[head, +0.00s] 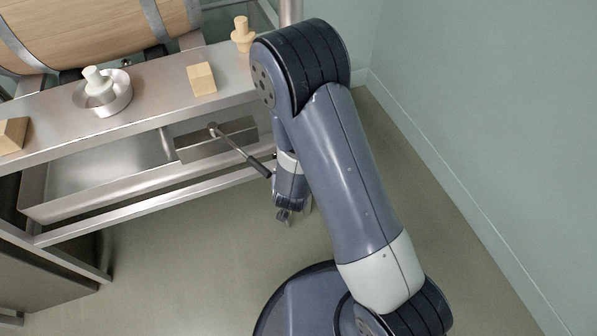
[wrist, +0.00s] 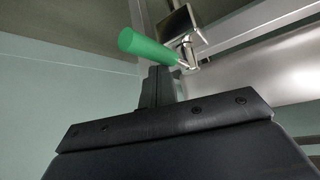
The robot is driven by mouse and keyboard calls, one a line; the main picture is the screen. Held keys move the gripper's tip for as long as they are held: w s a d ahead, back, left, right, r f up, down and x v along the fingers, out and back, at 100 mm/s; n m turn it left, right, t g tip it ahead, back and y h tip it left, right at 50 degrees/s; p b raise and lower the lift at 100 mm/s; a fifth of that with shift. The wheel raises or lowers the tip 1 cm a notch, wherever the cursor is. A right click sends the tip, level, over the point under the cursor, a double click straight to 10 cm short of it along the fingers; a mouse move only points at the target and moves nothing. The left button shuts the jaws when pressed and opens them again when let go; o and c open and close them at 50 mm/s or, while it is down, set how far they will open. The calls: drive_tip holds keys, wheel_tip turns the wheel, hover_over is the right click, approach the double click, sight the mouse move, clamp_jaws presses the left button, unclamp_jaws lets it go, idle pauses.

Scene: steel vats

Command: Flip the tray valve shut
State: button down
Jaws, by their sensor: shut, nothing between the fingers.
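The valve's lever (head: 240,150) is a thin rod running from a pivot on a metal plate down to the right in the head view. It looks dark there, and its lower end meets the outline of my arm. In the wrist view a green handle (wrist: 145,47) reaches left from a metal pivot (wrist: 187,46). My gripper (head: 283,216) is shut and empty, pointing down, below and right of the lever's end in the head view. In the wrist view its fingertips (wrist: 162,76) are just below the green handle; I cannot tell whether they touch it.
A steel tray (head: 33,189) sits under a shelf (head: 150,97). The shelf carries a metal dish (head: 121,96) with a wooden bung (head: 95,80), wooden blocks (head: 202,79) and another bung (head: 242,35). A barrel (head: 85,28) lies behind. A wall (head: 490,120) stands at right; the floor (head: 180,270) is clear.

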drive_tip(key=shift+s+a, duration=0.25)
drive_tip(key=shift+a, duration=0.35)
idle(0.4)
drive_tip(key=p+v, duration=0.3)
drive_tip(key=v, duration=0.7)
drive_tip(key=shift+d+r+p, duration=0.3)
drive_tip(key=shift+d+p, duration=0.1)
drive_tip(key=shift+s, duration=0.1)
